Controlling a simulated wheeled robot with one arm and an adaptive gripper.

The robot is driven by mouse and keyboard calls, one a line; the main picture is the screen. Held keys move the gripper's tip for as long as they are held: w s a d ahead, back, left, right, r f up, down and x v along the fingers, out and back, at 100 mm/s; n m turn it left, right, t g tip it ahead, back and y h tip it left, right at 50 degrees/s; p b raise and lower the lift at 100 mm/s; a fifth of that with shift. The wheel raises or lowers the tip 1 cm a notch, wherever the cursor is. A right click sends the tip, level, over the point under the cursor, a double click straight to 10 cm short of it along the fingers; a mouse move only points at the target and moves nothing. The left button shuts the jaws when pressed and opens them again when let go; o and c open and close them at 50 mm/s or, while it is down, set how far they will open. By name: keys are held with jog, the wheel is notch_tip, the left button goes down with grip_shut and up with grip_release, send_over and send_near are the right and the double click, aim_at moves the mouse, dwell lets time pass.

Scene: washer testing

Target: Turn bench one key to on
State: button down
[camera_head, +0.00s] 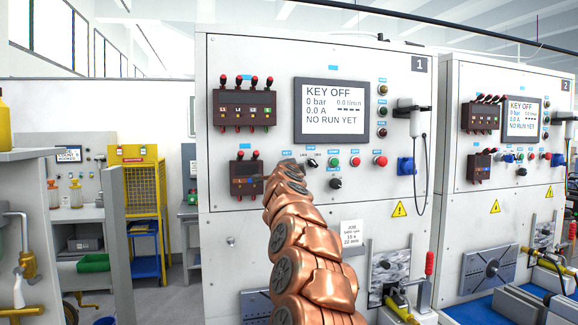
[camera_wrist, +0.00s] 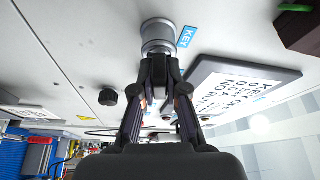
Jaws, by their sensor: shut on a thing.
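The bench one panel (camera_head: 230,60) is white and carries the number 1. Its display (camera_head: 332,108) reads KEY OFF, 0 bar and 0.0 A. In the wrist view a round metal key switch (camera_wrist: 158,36) sits beside a blue KEY label (camera_wrist: 186,36). My gripper (camera_wrist: 159,62) is shut at the front of this switch, on the key, which is mostly hidden between the fingertips. In the head view my copper-coloured arm reaches up to the panel below the display and covers the switch and gripper.
Right of my arm are a green button (camera_head: 334,162), a red button (camera_head: 380,161) and a black knob (camera_head: 336,183). A dark terminal block (camera_head: 246,180) is close on the left. Bench two (camera_head: 480,80) stands at right, a yellow cage (camera_head: 140,190) at left.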

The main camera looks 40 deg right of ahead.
jog(key=shift+d+m, duration=0.1)
jog(key=shift+m, duration=0.2)
jog(key=shift+m+g+y, duration=0.3)
jog(key=shift+m+y, duration=0.1)
jog(key=shift+m, duration=0.8)
jog(key=c, duration=1.1)
grip_release()
jog(key=v, duration=1.2)
